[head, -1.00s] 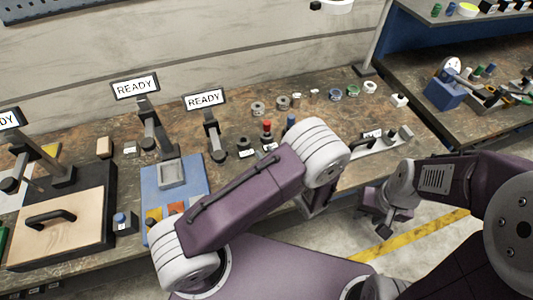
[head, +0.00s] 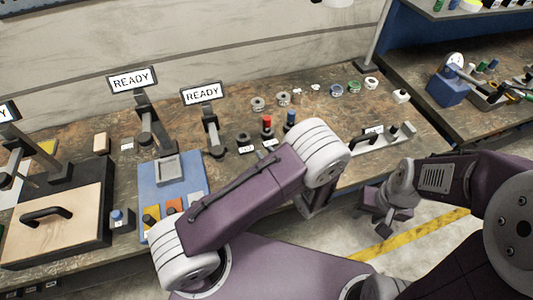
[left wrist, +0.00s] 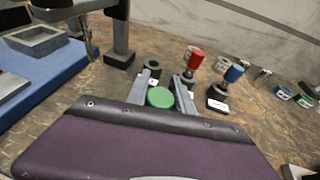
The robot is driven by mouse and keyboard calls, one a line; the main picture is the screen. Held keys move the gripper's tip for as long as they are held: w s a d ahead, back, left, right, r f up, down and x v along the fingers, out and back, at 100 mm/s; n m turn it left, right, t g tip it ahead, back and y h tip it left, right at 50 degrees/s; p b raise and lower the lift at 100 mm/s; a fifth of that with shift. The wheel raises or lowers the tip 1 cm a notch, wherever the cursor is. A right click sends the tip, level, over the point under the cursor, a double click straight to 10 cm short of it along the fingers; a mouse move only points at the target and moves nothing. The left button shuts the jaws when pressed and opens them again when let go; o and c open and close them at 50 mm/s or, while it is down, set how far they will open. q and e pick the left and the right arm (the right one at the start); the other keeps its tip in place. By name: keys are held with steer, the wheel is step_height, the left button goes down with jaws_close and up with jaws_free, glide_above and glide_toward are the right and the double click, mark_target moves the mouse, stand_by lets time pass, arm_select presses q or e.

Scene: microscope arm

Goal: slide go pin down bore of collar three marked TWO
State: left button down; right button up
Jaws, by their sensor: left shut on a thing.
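In the left wrist view my left gripper (left wrist: 164,90) is shut on a green-capped piece (left wrist: 160,97), seen from above. Its lower part is hidden, so I cannot confirm it is the go pin. A black holder with an open top (left wrist: 152,68) stands just beyond the fingers; it also shows in the head view (head: 243,139). A red-topped pin (head: 267,122) and a blue-topped pin (head: 290,119) stand in black holders to its right. Several ring collars (head: 257,103) lie in a row behind; their marks are unreadable. My right gripper (head: 387,220) hangs off the bench front, its jaws unclear.
Stands with READY screens (head: 202,93) rise at the back left. A blue plate with a grey tray (head: 168,170) and a wooden board with a black handle (head: 58,222) lie left. A grey fixture (head: 380,139) sits at right. Bench between fixture and collars is mostly clear.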

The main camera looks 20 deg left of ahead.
arm_select(q)
steer(key=shift+f+b, duration=0.6)
steer(key=shift+f, duration=0.2)
steer(key=c, duration=1)
jaws_free()
steer(key=b+v, duration=0.1)
steer(key=v, duration=0.8)
steer(key=shift+r, duration=0.1)
